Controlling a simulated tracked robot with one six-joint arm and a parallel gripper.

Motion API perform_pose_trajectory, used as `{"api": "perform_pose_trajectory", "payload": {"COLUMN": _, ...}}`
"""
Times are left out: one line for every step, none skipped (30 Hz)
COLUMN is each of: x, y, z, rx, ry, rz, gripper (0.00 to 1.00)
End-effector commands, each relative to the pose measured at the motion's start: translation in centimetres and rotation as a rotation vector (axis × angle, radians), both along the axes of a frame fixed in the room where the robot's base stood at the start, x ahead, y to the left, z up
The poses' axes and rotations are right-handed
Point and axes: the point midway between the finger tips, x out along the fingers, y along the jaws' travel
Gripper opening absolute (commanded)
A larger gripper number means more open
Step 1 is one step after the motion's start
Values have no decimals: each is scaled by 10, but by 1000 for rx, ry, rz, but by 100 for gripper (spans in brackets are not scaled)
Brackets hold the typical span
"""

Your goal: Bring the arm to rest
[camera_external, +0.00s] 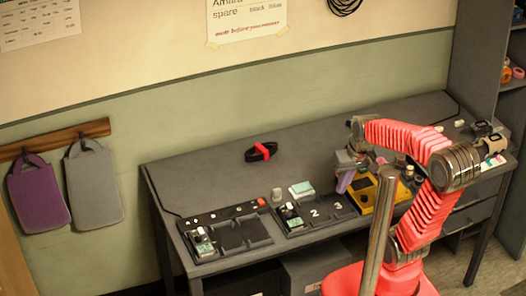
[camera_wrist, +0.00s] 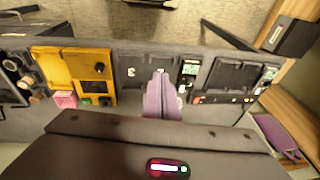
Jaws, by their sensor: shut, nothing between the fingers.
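My red arm (camera_external: 425,215) rises at the right of the external view and bends over the bench, folded at its grey elbow joint. My gripper (camera_external: 344,184) hangs above the bench near the yellow device (camera_external: 366,196), pointing down. Its purple fingers are shut with nothing between them. In the wrist view the shut fingers (camera_wrist: 163,92) show at the middle, in front of the dark trays (camera_wrist: 135,70). I cannot tell the exact height of the fingertips above the bench.
The grey bench (camera_external: 205,172) carries black trays (camera_external: 240,234) with small green-and-white modules, and a black cable coil with a red tie (camera_external: 262,151). A grey post (camera_external: 378,235) stands before the bench, near my arm. Small items stand at the bench's right end. The bench's back left is mostly clear.

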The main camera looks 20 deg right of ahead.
Motion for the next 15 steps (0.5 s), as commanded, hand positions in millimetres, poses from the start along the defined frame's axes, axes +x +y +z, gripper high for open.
{"api": "perform_pose_trajectory", "payload": {"x": -3, "y": -6, "z": 7, "rx": -23, "ry": -27, "rz": 8, "gripper": 0}}
{"api": "perform_pose_trajectory", "payload": {"x": -6, "y": -10, "z": 10, "rx": -37, "ry": -41, "rz": 12, "gripper": 0}}
{"api": "perform_pose_trajectory", "payload": {"x": -8, "y": -15, "z": 15, "rx": -56, "ry": -59, "rz": 18, "gripper": 0}}
{"api": "perform_pose_trajectory", "payload": {"x": -10, "y": -18, "z": 18, "rx": -69, "ry": -72, "rz": 22, "gripper": 0}}
{"api": "perform_pose_trajectory", "payload": {"x": -12, "y": -21, "z": 22, "rx": -80, "ry": -87, "rz": 26, "gripper": 0}}
{"api": "perform_pose_trajectory", "payload": {"x": -14, "y": -25, "z": 27, "rx": -96, "ry": -107, "rz": 29, "gripper": 0}}
{"api": "perform_pose_trajectory", "payload": {"x": -16, "y": -28, "z": 30, "rx": -107, "ry": -121, "rz": 31, "gripper": 0}}
{"api": "perform_pose_trajectory", "payload": {"x": -18, "y": -30, "z": 34, "rx": -114, "ry": -137, "rz": 31, "gripper": 0}}
{"api": "perform_pose_trajectory", "payload": {"x": -20, "y": -33, "z": 40, "rx": -125, "ry": -159, "rz": 31, "gripper": 0}}
{"api": "perform_pose_trajectory", "payload": {"x": -22, "y": -35, "z": 43, "rx": -131, "ry": -174, "rz": 31, "gripper": 0}}
{"api": "perform_pose_trajectory", "payload": {"x": -23, "y": -36, "z": 47, "rx": -133, "ry": -189, "rz": 30, "gripper": 0}}
{"api": "perform_pose_trajectory", "payload": {"x": -25, "y": -37, "z": 52, "rx": -134, "ry": -207, "rz": 26, "gripper": 0}}
{"api": "perform_pose_trajectory", "payload": {"x": -26, "y": -37, "z": 55, "rx": -134, "ry": -220, "rz": 24, "gripper": 0}}
{"api": "perform_pose_trajectory", "payload": {"x": -26, "y": -37, "z": 58, "rx": -134, "ry": -232, "rz": 21, "gripper": 0}}
{"api": "perform_pose_trajectory", "payload": {"x": -27, "y": -38, "z": 62, "rx": -133, "ry": -246, "rz": 19, "gripper": 0}}
